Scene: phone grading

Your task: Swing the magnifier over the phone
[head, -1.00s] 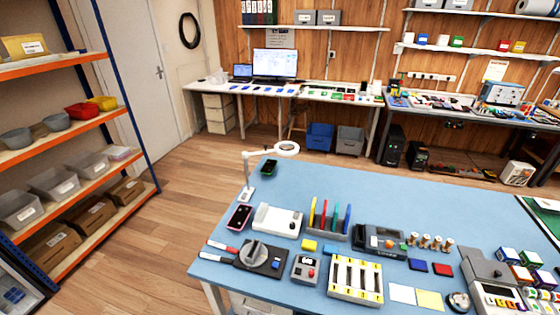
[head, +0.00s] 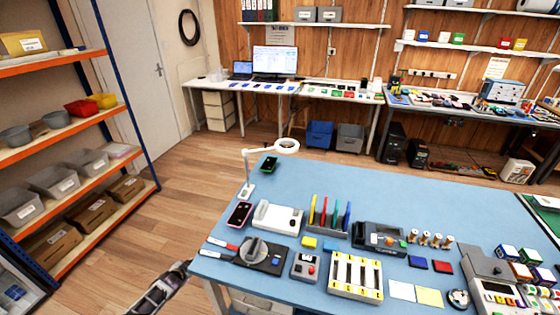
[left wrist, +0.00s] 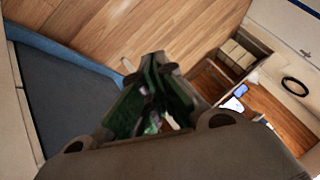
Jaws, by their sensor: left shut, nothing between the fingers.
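The white magnifier (head: 286,146) stands at the left end of the blue table. Its jointed arm rises from a base (head: 247,190), and its round head points toward the back right. A dark phone with a green edge (head: 269,165) lies below and left of the head in the picture. A second phone with a pink edge (head: 239,214) lies in front of the base. My left gripper (head: 184,267) is shut and empty, low at the table's front left corner, apart from magnifier and phones. Its fingers fill the middle of the left wrist view (left wrist: 152,90). My right gripper is not in view.
A white device (head: 278,218), a grey knob device (head: 262,255) and two pens (head: 223,244) stand near the left end of the blue table (head: 350,185). A shelf rack (head: 60,148) stands at the left. The table's back middle is clear.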

